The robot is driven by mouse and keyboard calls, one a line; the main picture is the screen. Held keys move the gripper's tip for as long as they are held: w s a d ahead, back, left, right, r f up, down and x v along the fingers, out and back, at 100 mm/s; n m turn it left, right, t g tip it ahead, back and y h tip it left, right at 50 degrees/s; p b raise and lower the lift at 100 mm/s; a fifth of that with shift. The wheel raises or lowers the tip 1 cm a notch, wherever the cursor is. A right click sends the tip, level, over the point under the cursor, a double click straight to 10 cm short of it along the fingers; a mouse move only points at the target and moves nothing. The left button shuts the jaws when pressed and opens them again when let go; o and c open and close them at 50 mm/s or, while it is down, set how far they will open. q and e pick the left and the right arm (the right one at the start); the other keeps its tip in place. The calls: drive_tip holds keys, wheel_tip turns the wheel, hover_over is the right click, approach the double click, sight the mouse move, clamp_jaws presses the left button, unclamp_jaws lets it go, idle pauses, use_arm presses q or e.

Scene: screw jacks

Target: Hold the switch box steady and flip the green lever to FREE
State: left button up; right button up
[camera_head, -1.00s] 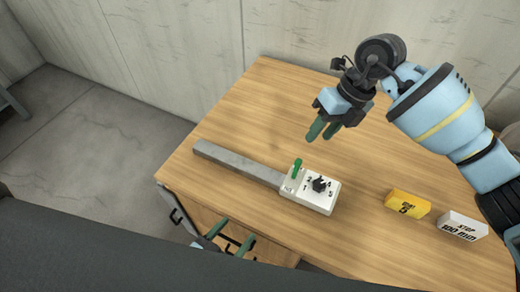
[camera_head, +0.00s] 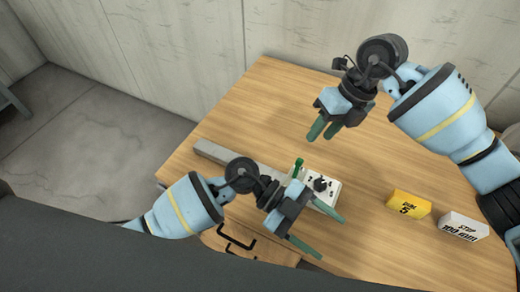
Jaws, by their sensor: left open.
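The white switch box (camera_head: 328,187) sits on the wooden table at the right end of a grey bar (camera_head: 213,151). Its green lever (camera_head: 298,168) stands up at the box's far left part, and a black dial knob (camera_head: 320,184) sits beside it. My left gripper (camera_head: 331,237) is open and in front of the box, hiding its near left part; I cannot tell whether it touches. My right gripper (camera_head: 322,129) is above the table beyond the box, apart from it, with its two green fingers slightly apart and nothing between them.
A yellow block (camera_head: 408,204) with dark lettering and a white block (camera_head: 462,227) reading STOP 100 mm stand to the right of the box. The table (camera_head: 262,100) is clear beyond the bar. A wall rises behind the table.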

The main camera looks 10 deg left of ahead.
use_arm(q)
drive_tip(key=w+a+n+t+y, duration=0.1)
drive_tip(key=w+a+t+y, duration=0.1)
drive_tip(key=w+a+y, duration=0.3)
drive_tip(key=w+a+f+n+t+y, duration=0.1)
drive_tip(key=w+a+n+t+y, duration=0.1)
drive_tip(key=w+a+y, duration=0.2)
drive_tip(key=w+a+f+n+t+y, duration=0.1)
drive_tip(key=w+a+n+t+y, duration=0.1)
drive_tip(key=w+a+y, duration=0.3)
drive_tip(key=shift+w+a+f+y, duration=0.1)
drive_tip(key=shift+w+a, duration=0.25)
drive_tip(key=shift+w, duration=0.4)
drive_tip(key=shift+w+a+y, duration=0.1)
drive_tip(key=shift+w+a, duration=0.3)
drive_tip(key=shift+w, duration=0.35)
drive_tip(key=shift+w+a+f+y, duration=0.1)
drive_tip(key=shift+w+a, duration=0.25)
drive_tip(key=shift+w, duration=0.4)
drive_tip(key=shift+f, duration=3.85)
